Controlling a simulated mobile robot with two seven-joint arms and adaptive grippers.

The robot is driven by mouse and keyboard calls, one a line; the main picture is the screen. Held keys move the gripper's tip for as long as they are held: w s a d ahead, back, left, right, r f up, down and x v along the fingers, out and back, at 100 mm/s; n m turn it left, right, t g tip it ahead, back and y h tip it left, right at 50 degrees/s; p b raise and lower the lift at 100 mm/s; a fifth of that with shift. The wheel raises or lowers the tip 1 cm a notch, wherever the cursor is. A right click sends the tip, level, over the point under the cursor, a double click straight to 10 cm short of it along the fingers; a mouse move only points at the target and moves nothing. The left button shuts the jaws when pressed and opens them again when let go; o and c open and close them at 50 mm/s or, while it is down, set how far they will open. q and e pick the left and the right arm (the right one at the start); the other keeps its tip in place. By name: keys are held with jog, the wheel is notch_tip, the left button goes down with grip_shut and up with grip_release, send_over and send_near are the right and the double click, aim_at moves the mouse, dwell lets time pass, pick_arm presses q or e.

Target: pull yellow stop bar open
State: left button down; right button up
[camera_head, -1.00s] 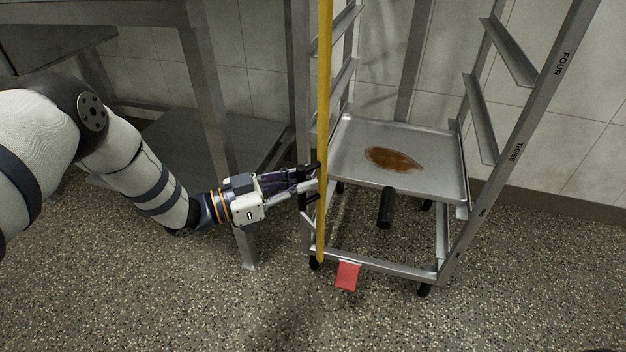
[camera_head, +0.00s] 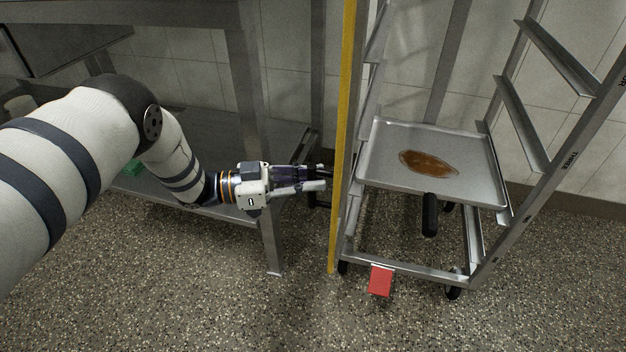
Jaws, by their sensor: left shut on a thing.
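The yellow stop bar (camera_head: 343,130) stands upright along the left front side of the metal tray rack (camera_head: 530,190). Its lower end is near the floor, just left of the rack's front left wheel. My left gripper (camera_head: 326,185) reaches in from the left at about the bar's lower third. It is shut on the bar, with its fingertips at the bar's left edge; the exact contact is partly hidden. My right gripper is not in view.
A tray (camera_head: 375,165) with a brown stain sits low in the rack. A metal table leg (camera_head: 262,150) stands close behind my left arm. The speckled floor in front is clear.

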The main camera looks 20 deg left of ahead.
pick_arm(q)
jog(key=shift+w+a, duration=0.55)
jog(key=shift+a, duration=0.1)
jog(key=shift+r, duration=0.1)
jog(key=c, duration=1.6)
grip_release()
jog(key=shift+o, duration=0.2)
jog(key=v, duration=1.2)
